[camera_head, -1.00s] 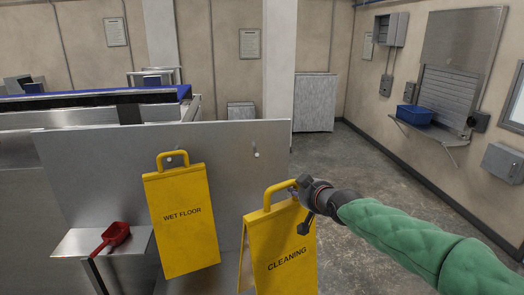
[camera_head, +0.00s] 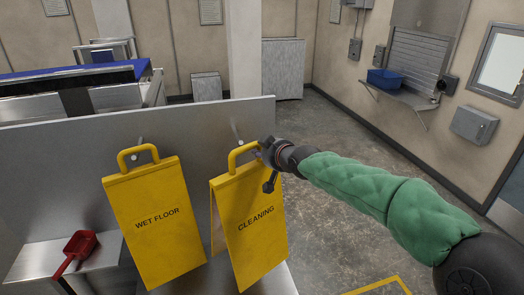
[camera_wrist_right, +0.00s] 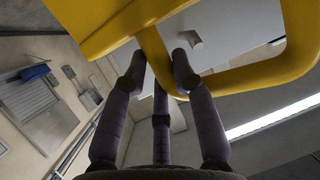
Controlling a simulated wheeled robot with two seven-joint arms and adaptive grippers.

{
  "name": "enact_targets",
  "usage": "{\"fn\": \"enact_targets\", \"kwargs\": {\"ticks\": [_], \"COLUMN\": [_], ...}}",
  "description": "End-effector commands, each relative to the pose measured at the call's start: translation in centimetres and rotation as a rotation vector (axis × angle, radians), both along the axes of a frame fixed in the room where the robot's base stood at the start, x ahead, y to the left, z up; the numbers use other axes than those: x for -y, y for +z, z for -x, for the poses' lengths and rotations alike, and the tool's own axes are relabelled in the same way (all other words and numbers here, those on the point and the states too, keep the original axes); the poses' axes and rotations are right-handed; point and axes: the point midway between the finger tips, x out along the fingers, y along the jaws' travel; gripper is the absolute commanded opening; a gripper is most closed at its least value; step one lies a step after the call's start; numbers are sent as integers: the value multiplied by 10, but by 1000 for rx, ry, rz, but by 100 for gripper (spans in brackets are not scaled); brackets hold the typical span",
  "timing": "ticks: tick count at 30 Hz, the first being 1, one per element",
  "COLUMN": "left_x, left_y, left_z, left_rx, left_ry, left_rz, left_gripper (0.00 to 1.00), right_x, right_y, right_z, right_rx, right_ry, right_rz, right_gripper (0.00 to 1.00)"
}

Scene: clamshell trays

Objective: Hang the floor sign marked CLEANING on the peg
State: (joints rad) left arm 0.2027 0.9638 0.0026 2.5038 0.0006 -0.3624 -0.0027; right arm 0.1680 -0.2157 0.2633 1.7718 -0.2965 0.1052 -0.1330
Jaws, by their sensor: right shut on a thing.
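The yellow CLEANING sign (camera_head: 256,225) hangs upright, slightly tilted, in front of the grey metal panel (camera_head: 60,165). My right gripper (camera_head: 262,152) is shut on the right side of its handle; in the right wrist view the fingers (camera_wrist_right: 160,75) close around the yellow handle (camera_wrist_right: 245,78). The bare peg (camera_head: 240,141) shows just above the handle. In the wrist view a peg (camera_wrist_right: 196,43) appears through the handle's opening; I cannot tell whether the handle is around it or still in front. My left gripper is out of view.
A yellow WET FLOOR sign (camera_head: 155,225) hangs on another peg (camera_head: 134,157) close to the left. A red scoop (camera_head: 78,247) lies on a metal shelf (camera_head: 103,272) at lower left. Open floor lies to the right.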

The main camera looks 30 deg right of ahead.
Motion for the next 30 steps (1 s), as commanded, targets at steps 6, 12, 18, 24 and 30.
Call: {"fn": "enact_targets", "kwargs": {"ticks": [6, 12, 18, 24, 30], "left_x": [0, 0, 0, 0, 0], "left_y": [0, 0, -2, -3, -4], "left_z": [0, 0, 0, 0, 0], "left_rx": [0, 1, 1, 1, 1], "left_ry": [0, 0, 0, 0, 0], "left_rz": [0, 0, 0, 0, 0], "left_gripper": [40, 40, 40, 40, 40], "right_x": [3, 6, 8, 11, 13], "right_y": [1, 1, 1, -1, -1], "right_z": [-11, -20, -29, -38, -48], "right_rx": [5, 6, 6, 5, 6], "right_ry": [-1, -2, -2, -2, -2], "right_rz": [-1, 0, 0, 0, 0], "right_gripper": [0, 0, 0, 0, 0]}}
